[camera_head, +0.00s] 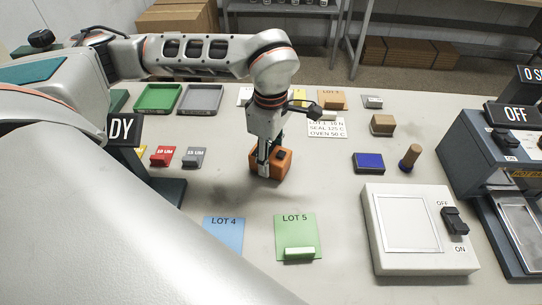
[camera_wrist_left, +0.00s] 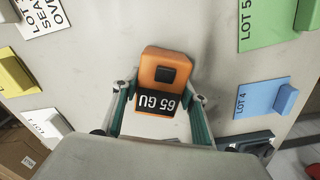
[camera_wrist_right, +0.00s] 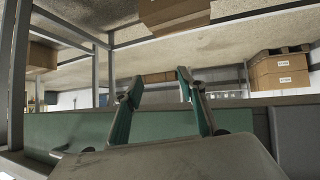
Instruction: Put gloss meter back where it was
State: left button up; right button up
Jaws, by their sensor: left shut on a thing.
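The gloss meter is an orange block (camera_head: 282,165) with a dark button, near the middle of the table in the head view. In the left wrist view the gloss meter (camera_wrist_left: 168,70) shows a black display reading "65 GU". My left gripper (camera_head: 265,168) is shut on it, a finger on each side, as the left wrist view (camera_wrist_left: 158,112) also shows. A dark shadow lies on the table near it; I cannot tell if it touches the table. My right gripper (camera_wrist_right: 155,90) shows in its own wrist view, fingers apart with nothing between them.
A green LOT 5 card (camera_head: 296,232) and a blue LOT 4 card (camera_head: 224,232) lie in front. Green (camera_head: 158,97) and grey (camera_head: 201,98) trays stand back left.

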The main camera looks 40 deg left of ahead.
aim_at(271, 153)
pick_arm(q)
jog(key=shift+f, duration=0.15)
jog(key=o, duration=1.5)
jog(key=shift+f, duration=0.1)
jog(key=shift+c, duration=0.2)
notch_tip(271, 153, up, 12)
jog(key=shift+r+p, duration=0.2)
jog(key=shift+p, duration=0.2)
